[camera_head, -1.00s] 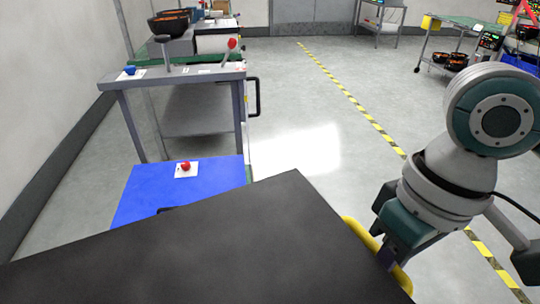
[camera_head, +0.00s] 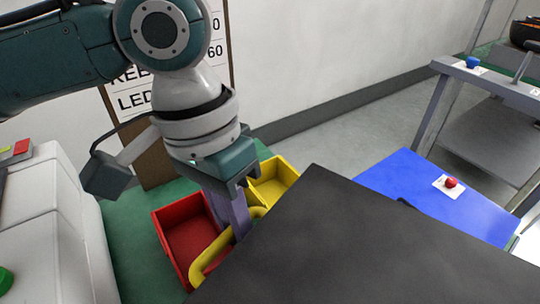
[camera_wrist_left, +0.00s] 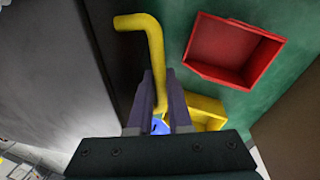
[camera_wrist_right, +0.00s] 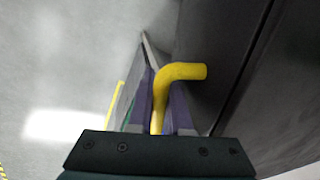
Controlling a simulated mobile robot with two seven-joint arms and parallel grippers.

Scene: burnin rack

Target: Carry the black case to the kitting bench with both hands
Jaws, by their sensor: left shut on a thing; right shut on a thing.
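The black case (camera_head: 370,245) fills the lower right of the head view, its flat dark top showing. My left gripper (camera_head: 238,225) is shut on the case's yellow left handle (camera_head: 215,252). The left wrist view shows that handle (camera_wrist_left: 153,50) between the fingers (camera_wrist_left: 160,115), beside the dark case wall. In the right wrist view my right gripper (camera_wrist_right: 160,115) is shut on the other yellow handle (camera_wrist_right: 182,72), against the dark case side. My right arm is out of the head view. I cannot tell which surface is the kitting bench.
A red bin (camera_head: 188,240) and a yellow bin (camera_head: 272,183) sit on a green surface (camera_head: 135,245) near my left gripper. A blue mat (camera_head: 410,185) with a red button (camera_head: 451,182) lies beyond the case. A grey table (camera_head: 490,92) stands at the right. White equipment (camera_head: 50,235) is at the left.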

